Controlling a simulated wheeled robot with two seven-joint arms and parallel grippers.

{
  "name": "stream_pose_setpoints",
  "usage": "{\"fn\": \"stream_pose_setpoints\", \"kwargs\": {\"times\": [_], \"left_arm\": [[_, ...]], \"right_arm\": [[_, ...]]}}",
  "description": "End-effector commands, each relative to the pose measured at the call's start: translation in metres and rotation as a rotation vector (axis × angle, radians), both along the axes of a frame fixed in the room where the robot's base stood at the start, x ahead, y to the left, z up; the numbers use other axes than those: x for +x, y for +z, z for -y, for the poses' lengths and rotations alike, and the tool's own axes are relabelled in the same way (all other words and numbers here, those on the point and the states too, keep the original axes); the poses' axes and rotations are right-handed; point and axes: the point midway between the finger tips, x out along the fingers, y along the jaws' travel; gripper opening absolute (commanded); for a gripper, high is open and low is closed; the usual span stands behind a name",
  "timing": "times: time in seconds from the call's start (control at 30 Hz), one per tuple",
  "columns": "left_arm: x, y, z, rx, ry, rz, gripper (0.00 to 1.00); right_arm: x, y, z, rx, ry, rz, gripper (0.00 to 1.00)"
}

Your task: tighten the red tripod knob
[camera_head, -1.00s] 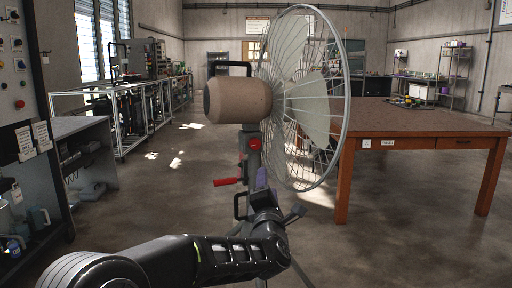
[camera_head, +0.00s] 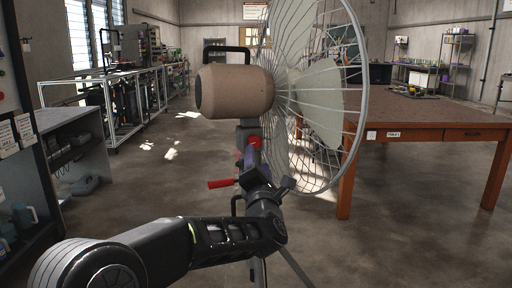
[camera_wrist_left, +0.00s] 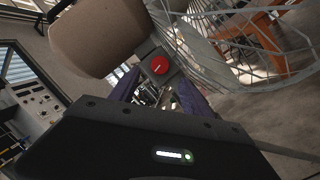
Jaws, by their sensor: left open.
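The red tripod knob (camera_head: 254,142) is on the grey post just below the fan's beige motor housing (camera_head: 236,91). In the left wrist view the red knob (camera_wrist_left: 159,65) faces the camera, with a pale mark on it. My left gripper (camera_head: 250,160) is open, just below and in front of the knob in the head view. In the left wrist view its purplish fingers (camera_wrist_left: 160,92) stand on either side of the line to the knob. I cannot tell if they touch it. My right gripper is not in view.
The large wire fan cage (camera_head: 318,95) stands close on the right of the knob. A red crank handle (camera_head: 222,183) sticks out left of the post. A brown table (camera_head: 430,110) is behind right, and a grey bench (camera_head: 75,122) is at left.

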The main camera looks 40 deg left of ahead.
Motion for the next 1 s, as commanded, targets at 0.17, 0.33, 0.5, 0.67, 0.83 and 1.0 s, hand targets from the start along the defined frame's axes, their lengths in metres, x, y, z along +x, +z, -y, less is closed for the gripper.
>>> {"fn": "stream_pose_setpoints", "kwargs": {"times": [0.17,0.33,0.5,0.67,0.83,1.0], "left_arm": [[0.013,0.003,-0.012,-0.001,0.002,-0.001,0.56],[0.032,0.01,-0.029,-0.001,0.001,0.0,0.56],[0.049,0.015,-0.043,0.0,-0.001,-0.001,0.56],[0.055,0.017,-0.049,0.001,0.0,-0.001,0.56],[0.055,0.017,-0.049,0.001,0.0,-0.001,0.56],[0.055,0.017,-0.049,0.001,0.0,-0.001,0.47]], "right_arm": [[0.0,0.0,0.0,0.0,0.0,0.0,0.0],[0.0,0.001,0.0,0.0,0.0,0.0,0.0],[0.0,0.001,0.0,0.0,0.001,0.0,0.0],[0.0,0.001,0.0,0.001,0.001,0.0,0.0],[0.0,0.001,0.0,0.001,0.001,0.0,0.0],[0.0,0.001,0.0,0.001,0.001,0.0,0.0]]}}
